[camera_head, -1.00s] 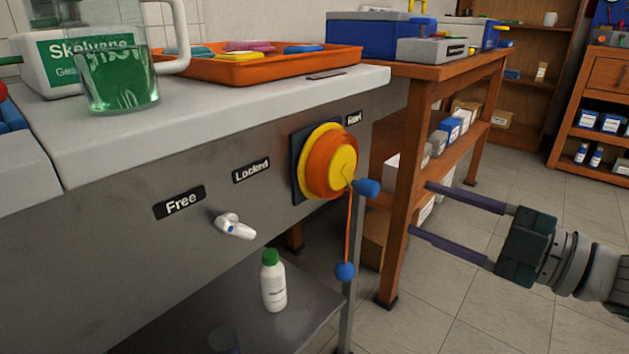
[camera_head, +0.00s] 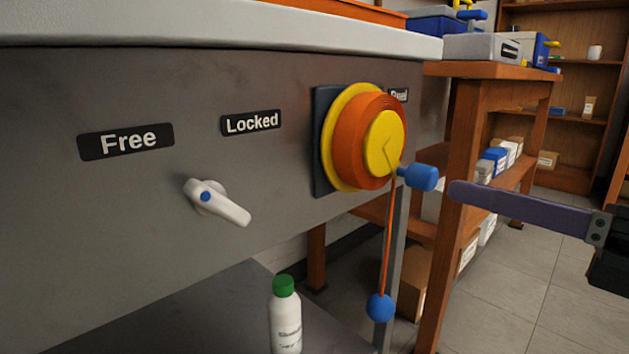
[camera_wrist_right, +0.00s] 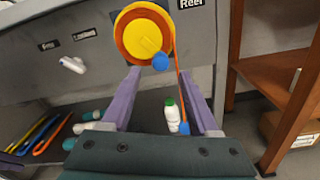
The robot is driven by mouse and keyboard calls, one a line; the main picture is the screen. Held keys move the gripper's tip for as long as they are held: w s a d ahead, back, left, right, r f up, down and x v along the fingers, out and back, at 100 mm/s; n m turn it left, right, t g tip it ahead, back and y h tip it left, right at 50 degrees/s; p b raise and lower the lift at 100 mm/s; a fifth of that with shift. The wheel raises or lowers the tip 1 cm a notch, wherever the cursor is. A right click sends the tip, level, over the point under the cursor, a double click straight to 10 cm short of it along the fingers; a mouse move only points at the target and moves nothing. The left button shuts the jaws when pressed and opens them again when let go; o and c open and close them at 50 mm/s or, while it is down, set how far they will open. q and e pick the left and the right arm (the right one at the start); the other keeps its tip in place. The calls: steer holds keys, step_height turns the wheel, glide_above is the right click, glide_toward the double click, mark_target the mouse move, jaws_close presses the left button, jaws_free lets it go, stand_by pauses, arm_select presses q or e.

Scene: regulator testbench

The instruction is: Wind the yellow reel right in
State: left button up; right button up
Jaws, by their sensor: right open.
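The yellow reel (camera_head: 347,138), with an orange drum and a yellow hub, is mounted on the grey bench front. A blue crank knob (camera_head: 421,177) sticks out at its lower right. An orange cord (camera_head: 389,240) hangs from the reel to a blue ball (camera_head: 380,307). A white lever (camera_head: 217,202) sits below the Free and Locked labels, pointing down to the right. My right gripper (camera_wrist_right: 157,88) is open and empty, facing the reel; one purple finger shows just right of the knob in the head view. In the right wrist view the reel (camera_wrist_right: 143,33) lies beyond the fingertips. My left gripper is out of view.
A white bottle with a green cap (camera_head: 285,315) stands on the lower shelf under the bench. A wooden table (camera_head: 459,150) with boxes stands close behind the right finger. The floor at right is clear.

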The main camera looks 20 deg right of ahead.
mark_target(435, 181)
steer(key=x, duration=0.6)
steer(key=shift+w, duration=0.25)
jaws_close()
stand_by(0.3)
